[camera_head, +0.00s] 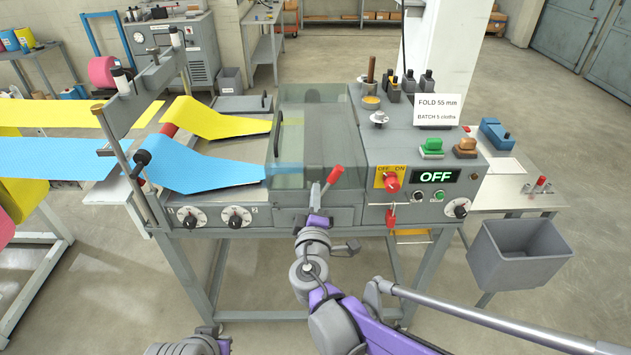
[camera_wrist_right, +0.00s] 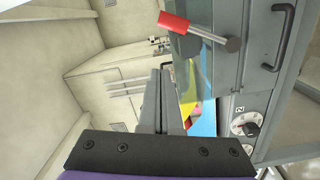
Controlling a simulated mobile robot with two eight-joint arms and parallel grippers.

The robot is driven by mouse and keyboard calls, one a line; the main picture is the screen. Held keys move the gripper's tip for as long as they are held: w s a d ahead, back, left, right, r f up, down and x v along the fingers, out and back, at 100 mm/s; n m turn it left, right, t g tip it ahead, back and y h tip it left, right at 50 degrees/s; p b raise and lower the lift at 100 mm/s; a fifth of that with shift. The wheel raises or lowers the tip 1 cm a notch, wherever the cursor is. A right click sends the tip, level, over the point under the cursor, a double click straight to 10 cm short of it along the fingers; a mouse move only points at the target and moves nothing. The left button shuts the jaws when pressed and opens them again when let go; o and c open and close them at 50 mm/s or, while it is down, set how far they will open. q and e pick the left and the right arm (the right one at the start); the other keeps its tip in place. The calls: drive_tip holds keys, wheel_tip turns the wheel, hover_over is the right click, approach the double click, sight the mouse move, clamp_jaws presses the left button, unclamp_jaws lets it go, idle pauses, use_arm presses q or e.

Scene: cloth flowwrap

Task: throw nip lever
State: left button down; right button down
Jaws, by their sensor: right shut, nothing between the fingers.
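The nip lever (camera_head: 333,176) has a red handle on a grey rod and stands tilted at the front of the machine, below the clear cover. In the right wrist view, its red handle (camera_wrist_right: 174,22) and rod run to a dark round pivot at upper right. My right gripper (camera_head: 316,196) is at the machine's front, close to the lever in the head view. In the right wrist view, its fingers (camera_wrist_right: 161,88) are shut and empty, with the handle beyond their tips and a visible gap.
A clear cover (camera_head: 310,110) spans the machine's middle. Blue cloth (camera_head: 200,172) and yellow cloth (camera_head: 215,120) run in from the left. A control panel (camera_head: 415,180) reading OFF, with a red switch, is at right. A grey bin (camera_head: 520,255) hangs far right.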

drive_tip(key=s, duration=0.2)
drive_tip(key=shift+s+a, duration=0.25)
drive_tip(key=shift+s, duration=0.15)
drive_tip(key=s+d+f+m+g+h, duration=0.2)
drive_tip(key=s+d+f+m+g, duration=0.25)
drive_tip(key=d, duration=0.45)
drive_tip(key=s+d+f+m+g+h, duration=0.25)
drive_tip(key=s+d+m, duration=0.2)
drive_tip(key=d, duration=0.35)
drive_tip(key=s+f+m+g+y, duration=0.2)
drive_tip(key=s+f, duration=0.2)
drive_tip(key=s, duration=0.3)
drive_tip(key=s+f+m+g+y, duration=0.3)
drive_tip(key=s, duration=0.5)
drive_tip(key=shift+a+f, duration=0.2)
drive_tip(key=shift+f, duration=0.2)
drive_tip(key=shift+y, duration=0.25)
